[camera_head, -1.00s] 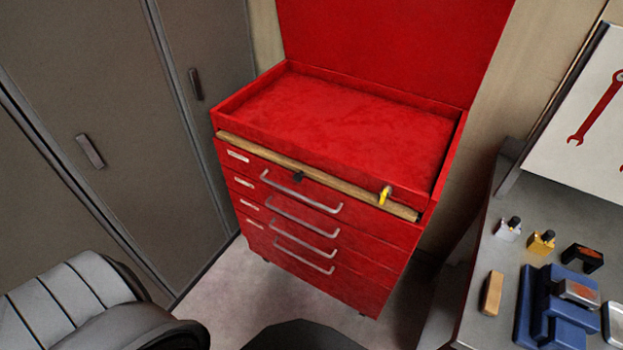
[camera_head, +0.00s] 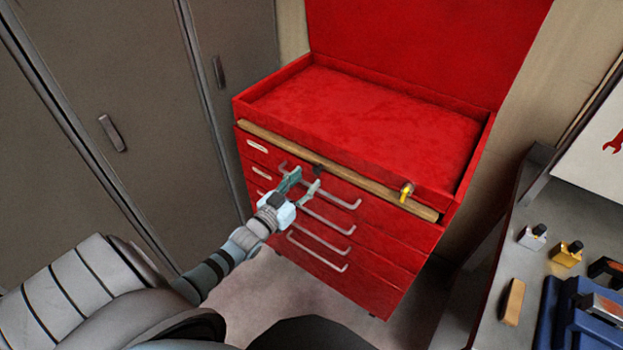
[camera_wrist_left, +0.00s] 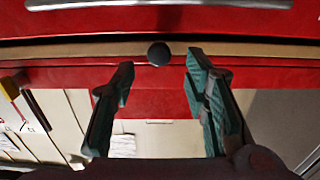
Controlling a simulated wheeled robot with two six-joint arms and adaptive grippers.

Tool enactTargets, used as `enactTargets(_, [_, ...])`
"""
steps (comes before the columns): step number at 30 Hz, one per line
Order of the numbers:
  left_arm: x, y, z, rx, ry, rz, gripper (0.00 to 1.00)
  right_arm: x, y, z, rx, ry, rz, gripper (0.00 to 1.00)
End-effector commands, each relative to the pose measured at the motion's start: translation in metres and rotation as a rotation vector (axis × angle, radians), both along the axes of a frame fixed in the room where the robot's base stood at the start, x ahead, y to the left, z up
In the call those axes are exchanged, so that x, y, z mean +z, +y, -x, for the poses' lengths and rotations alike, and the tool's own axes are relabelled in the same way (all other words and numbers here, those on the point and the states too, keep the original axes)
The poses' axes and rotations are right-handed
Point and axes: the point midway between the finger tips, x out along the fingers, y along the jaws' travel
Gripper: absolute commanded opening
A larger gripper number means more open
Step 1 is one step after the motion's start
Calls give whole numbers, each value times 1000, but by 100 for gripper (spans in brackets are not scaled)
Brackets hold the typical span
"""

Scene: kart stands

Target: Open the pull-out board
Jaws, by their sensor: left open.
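The pull-out board (camera_head: 362,187) is a thin wooden strip along the front of the red tool chest, above the top drawer. A small dark round knob (camera_head: 317,168) is on its front edge. My left gripper (camera_head: 306,180) is open in front of the knob. In the left wrist view, the board (camera_wrist_left: 60,51) crosses the picture and the knob (camera_wrist_left: 159,54) shows between and just beyond the two green fingertips of the left gripper (camera_wrist_left: 160,68). Nothing is seen between the fingers. I cannot tell how close the tips are to the board. My right gripper is not in view.
The red chest (camera_head: 400,125) has an open top tray and several drawers with grey handles (camera_head: 318,265). Grey cabinets (camera_head: 90,90) stand left. A workbench (camera_head: 490,290) with small objects is at right.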

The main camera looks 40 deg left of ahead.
Motion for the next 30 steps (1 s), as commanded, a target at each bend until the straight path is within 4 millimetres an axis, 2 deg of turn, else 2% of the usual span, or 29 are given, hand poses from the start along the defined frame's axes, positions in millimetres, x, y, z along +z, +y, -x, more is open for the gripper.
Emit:
enactTargets(1, [-3, 1, -11, 2, -2, 0, 42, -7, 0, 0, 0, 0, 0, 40])
enactTargets(3, [-3, 1, -23, 1, -1, 0, 42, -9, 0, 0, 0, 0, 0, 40])
enactTargets(6, [-2, 1, -33, 1, 0, 1, 42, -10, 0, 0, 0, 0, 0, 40])
enactTargets(15, [-1, 1, -37, 1, 3, 0, 42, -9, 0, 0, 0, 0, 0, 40])
enactTargets(23, [-1, 1, -36, 1, 3, 0, 0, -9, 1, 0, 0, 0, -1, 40])
enactTargets(30, [-1, 1, -36, 1, 3, 0, 0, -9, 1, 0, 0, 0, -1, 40])
